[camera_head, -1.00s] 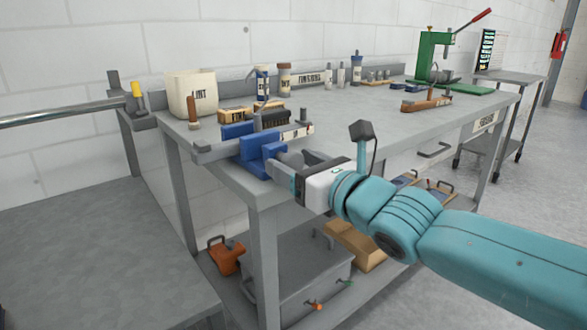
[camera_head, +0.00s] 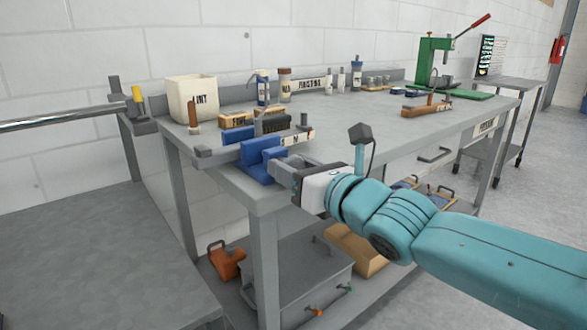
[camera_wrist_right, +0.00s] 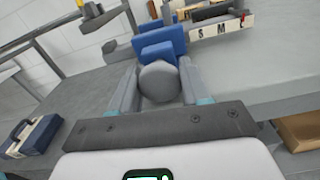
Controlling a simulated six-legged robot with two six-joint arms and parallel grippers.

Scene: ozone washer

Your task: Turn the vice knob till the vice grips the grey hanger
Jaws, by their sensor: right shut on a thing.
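The blue vice (camera_head: 262,160) sits at the front left corner of the workbench, with two blue jaw blocks. A grey bar with a small upright post, perhaps the grey hanger (camera_head: 225,152), runs at the jaws; I cannot tell if the jaws touch it. The round grey vice knob (camera_wrist_right: 160,82) faces my right wrist camera, in front of the blue blocks. My right gripper (camera_head: 284,171) is shut on the knob, one finger on each side of it in the wrist view (camera_wrist_right: 158,75). My left gripper is not in view.
Behind the vice stand a white bin (camera_head: 192,101), bottles and a dark brush (camera_head: 275,122). A green press (camera_head: 433,62) stands at the far right end. A grey box (camera_head: 300,272) and an orange item (camera_head: 226,262) sit on the lower shelf. The bench's middle is largely clear.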

